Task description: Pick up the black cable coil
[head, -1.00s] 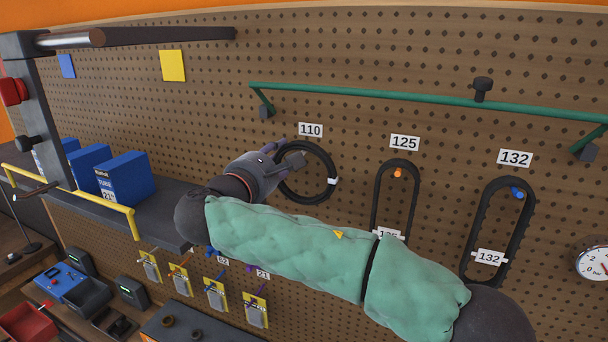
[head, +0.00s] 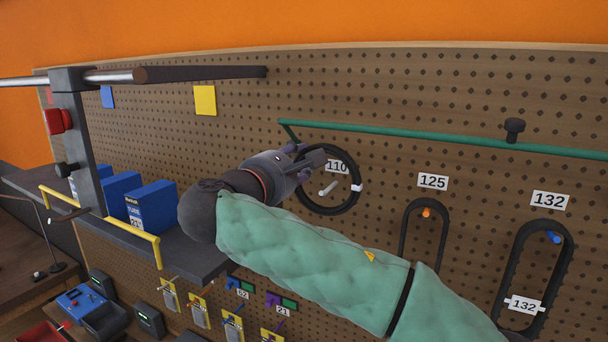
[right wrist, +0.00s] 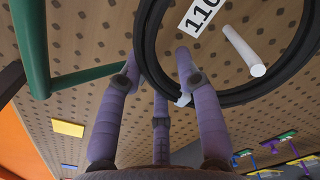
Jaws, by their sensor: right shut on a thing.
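The black cable coil (head: 352,205) is a round black ring with a white tie, in front of the pegboard below the green rail. My right gripper (head: 308,163) is shut on the coil's upper left part in the head view. In the right wrist view the purple fingers (right wrist: 160,75) close around the coil (right wrist: 236,98). A white peg (head: 328,188) shows inside the ring; the wrist view shows its free end (right wrist: 257,70) within the ring's opening. The 110 label (head: 337,167) is partly covered by the coil and gripper. My left gripper is out of view.
A green rail (head: 420,137) runs above the coil. Black belts hang on pegs to the right, under the 125 label (head: 433,181) and 132 label (head: 549,200). Blue boxes (head: 151,206) stand on a shelf with a yellow guard rail (head: 136,232) at left.

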